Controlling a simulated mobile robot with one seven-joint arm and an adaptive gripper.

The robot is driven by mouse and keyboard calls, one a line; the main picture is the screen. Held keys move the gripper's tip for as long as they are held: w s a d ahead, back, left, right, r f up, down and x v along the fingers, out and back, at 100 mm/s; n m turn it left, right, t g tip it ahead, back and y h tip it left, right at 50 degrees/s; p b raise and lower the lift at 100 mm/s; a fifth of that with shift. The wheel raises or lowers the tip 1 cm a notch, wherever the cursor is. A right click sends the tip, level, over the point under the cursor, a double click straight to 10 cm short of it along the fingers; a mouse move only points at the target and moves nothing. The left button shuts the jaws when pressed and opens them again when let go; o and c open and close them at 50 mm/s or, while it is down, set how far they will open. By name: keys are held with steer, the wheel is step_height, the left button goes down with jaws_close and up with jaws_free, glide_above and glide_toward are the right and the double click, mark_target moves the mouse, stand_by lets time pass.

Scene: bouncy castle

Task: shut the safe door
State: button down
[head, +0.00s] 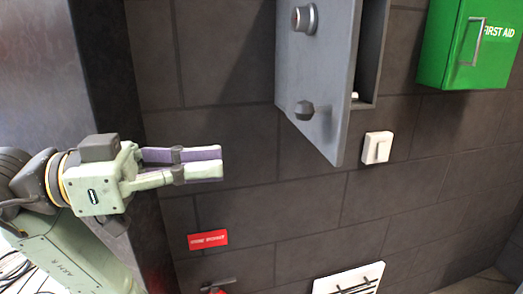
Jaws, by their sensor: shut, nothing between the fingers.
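A grey safe is mounted on the dark block wall at the upper middle of the head view. Its door (318,85) stands open, swung out from the wall, with a round dial (304,18) near the top and a dark knob (304,109) lower down. Part of the safe body (372,60) shows behind the door's right edge, with a small pale item inside at the bottom. The top of the safe is cut off. My gripper (221,163) is shut and empty, pointing right, to the left of and below the door, apart from it.
A green first aid box (452,45) hangs right of the safe. A white switch (377,147) is below it. A red sign (208,239) and a white panel (349,280) are lower on the wall. A grey pillar (85,70) stands at left.

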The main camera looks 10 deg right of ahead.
mark_target(330, 156)
steer(key=d+p, duration=0.2)
steer(key=d, duration=0.5)
steer(key=d+p, duration=0.2)
steer(key=d, duration=0.4)
steer(key=shift+s+d, duration=0.2)
steer(key=shift+d, duration=0.15)
steer(key=shift+d, duration=0.15)
